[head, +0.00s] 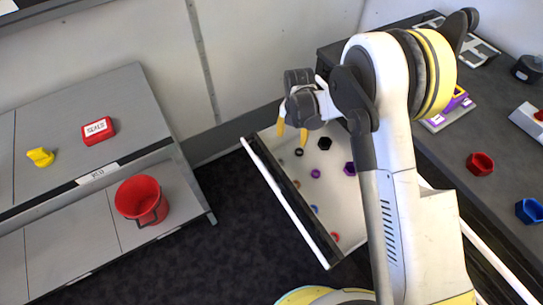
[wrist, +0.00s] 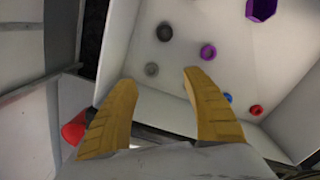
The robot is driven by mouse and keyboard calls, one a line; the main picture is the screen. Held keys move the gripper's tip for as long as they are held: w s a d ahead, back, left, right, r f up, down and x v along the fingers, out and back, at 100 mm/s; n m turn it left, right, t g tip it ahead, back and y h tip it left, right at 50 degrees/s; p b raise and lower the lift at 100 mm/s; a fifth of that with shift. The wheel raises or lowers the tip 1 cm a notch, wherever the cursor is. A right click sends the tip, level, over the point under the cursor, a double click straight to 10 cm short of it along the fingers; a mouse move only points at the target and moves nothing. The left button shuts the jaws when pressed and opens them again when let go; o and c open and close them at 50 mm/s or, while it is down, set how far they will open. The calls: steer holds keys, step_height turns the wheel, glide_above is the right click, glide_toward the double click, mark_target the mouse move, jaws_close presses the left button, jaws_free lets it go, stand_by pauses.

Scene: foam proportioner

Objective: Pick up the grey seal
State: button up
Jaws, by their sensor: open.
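The grey seal (wrist: 151,69) is a small ring lying on the floor of the open white drawer (wrist: 120,45). In the wrist view it shows just beyond and between my fingertips, nearer the left finger. My gripper (wrist: 160,79) is open and empty, with its two yellow fingers apart. In the head view my gripper (head: 292,133) hangs over the far left end of the drawer (head: 300,225). A small grey spot by the drawer's left edge there may be the seal, but it is too small to be sure.
A black ring (wrist: 164,31), purple ring (wrist: 208,51), blue ring (wrist: 228,97), red ring (wrist: 256,109) and purple hexagonal piece (wrist: 262,9) lie in the drawer. Its walls rise around them. A red bucket (head: 141,200) and red box (head: 98,130) stand on the left shelves.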

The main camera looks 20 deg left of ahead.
step_height(320, 180, down, 5)
steer(key=s+a+n, duration=0.1)
steer(key=a+n, duration=0.1)
steer(key=a, duration=0.1)
steer(key=b, duration=0.2)
glide_above(280, 161)
steer(key=f, duration=0.4)
steer(key=shift+w+d+f, duration=0.1)
steer(key=shift+d+f, duration=0.2)
steer(key=shift+f, duration=0.1)
steer(key=f+b, duration=0.2)
steer(key=f, duration=0.1)
steer(key=f+b, duration=0.1)
steer(key=f, duration=0.1)
steer(key=shift+a+f, duration=0.2)
steer(key=shift+a, duration=0.1)
steer(key=shift+r, duration=0.1)
steer(key=c, duration=0.9)
